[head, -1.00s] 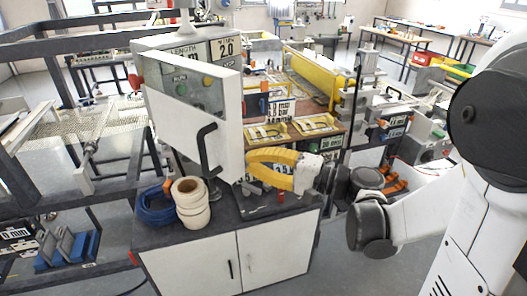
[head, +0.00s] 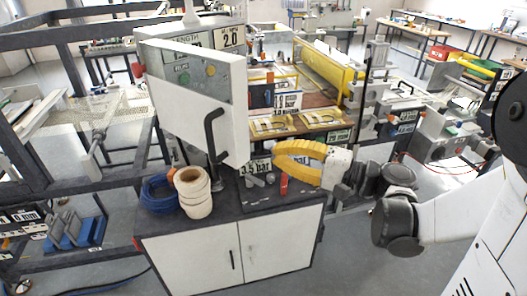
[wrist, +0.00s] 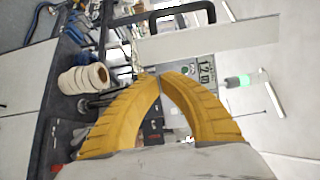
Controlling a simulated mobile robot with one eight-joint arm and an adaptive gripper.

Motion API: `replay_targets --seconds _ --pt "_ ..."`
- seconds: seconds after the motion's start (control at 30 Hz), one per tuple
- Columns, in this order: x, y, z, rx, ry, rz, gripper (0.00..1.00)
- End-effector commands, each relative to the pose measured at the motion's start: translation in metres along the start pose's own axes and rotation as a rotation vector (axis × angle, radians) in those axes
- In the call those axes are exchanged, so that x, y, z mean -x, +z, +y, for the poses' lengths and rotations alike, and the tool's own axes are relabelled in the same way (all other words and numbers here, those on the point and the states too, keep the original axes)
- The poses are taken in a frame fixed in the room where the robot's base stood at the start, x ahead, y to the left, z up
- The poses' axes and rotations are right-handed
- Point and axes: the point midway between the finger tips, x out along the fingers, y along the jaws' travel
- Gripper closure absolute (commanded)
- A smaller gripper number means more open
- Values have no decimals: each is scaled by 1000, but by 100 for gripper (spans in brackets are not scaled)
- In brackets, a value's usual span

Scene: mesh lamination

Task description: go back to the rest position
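My gripper (head: 280,158) is in the middle of the head view, over the right part of the cabinet top (head: 262,200) and to the right of the white panel with the black handle. Its two yellow curved fingers (wrist: 160,80) arch together, and the tips meet or nearly meet in the wrist view. Nothing shows held between them. The arm stretches in from the right. The white panel (head: 200,115) hangs at an angle on the grey control box (head: 205,72) with green and orange buttons. Its black handle (head: 212,135) is apart from the fingers.
White tape rolls (head: 193,192) and a blue coil (head: 158,193) stand on the cabinet's left side. A small red item (head: 284,183) and a 3.5 bar label (head: 256,167) lie near the gripper. A dark metal frame (head: 75,140) fills the left.

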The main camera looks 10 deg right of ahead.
Motion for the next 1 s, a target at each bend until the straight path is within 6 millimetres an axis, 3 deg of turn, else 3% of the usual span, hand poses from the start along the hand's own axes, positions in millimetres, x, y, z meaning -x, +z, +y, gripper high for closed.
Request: replay_targets --seconds 0.1,0.3,0.47,0.57,0.67,0.77,0.9,1.0 --pt "25 2 0 0 0 4 100" --pt "48 5 0 0 0 0 100" --pt "51 7 2 0 5 -2 100" --pt "42 14 16 4 65 -9 100" --pt "26 31 54 27 221 -20 100" --pt "17 55 107 101 451 -33 100" --pt "32 84 174 304 779 -48 100" --pt "55 94 205 495 969 -55 100"
